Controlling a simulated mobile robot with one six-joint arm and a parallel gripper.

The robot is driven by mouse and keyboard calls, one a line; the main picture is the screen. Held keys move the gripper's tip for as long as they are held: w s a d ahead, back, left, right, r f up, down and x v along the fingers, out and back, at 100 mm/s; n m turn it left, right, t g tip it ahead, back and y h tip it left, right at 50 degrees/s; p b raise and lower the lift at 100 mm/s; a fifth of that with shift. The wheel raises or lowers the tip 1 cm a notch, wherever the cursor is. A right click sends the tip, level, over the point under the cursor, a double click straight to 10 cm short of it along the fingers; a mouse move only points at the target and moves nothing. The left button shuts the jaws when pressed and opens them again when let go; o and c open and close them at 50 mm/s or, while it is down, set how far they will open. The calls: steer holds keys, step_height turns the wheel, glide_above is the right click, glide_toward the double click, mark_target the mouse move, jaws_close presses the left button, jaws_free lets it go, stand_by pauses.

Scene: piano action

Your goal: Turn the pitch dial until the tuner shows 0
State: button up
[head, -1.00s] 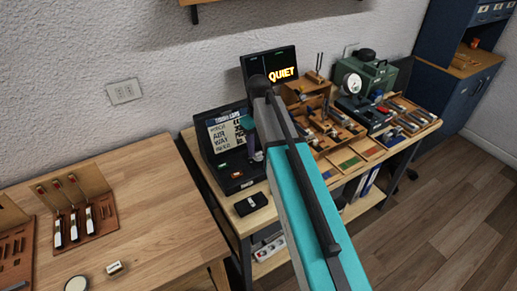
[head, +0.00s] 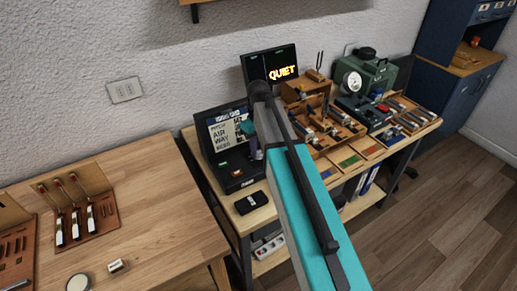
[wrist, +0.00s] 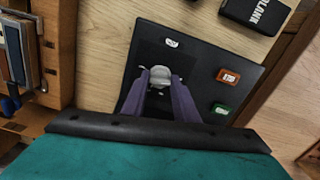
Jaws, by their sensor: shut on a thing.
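The pitch dial is a round silver-grey knob (wrist: 160,76) on a dark console in the wrist view. My gripper (wrist: 161,82) has its two purple fingers closed on either side of it. In the head view my arm partly covers the console (head: 232,180), and the dial is hidden. The console's upright panel (head: 224,134) carries printed text, part of it hidden by my arm. Behind it, a black screen (head: 256,68) shows QUIET in glowing letters; no number is readable there.
The console has a red button (wrist: 228,76) and a green button (wrist: 221,109). A black box (head: 251,203) lies in front. Wooden trays of parts (head: 350,160) and a green machine (head: 372,72) stand to the right. A wooden table (head: 150,220) is at left.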

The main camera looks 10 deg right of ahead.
mark_target(259, 151)
steer(key=shift+m, duration=0.4)
steer(key=m, duration=0.3)
steer(key=shift+m, duration=2)
steer(key=o, duration=1.1)
steer(key=shift+c, duration=0.2)
steer(key=shift+r, duration=0.15)
step_height(259, 151, up, 14)
steer(key=p, duration=0.9)
steer(key=shift+f, duration=0.25)
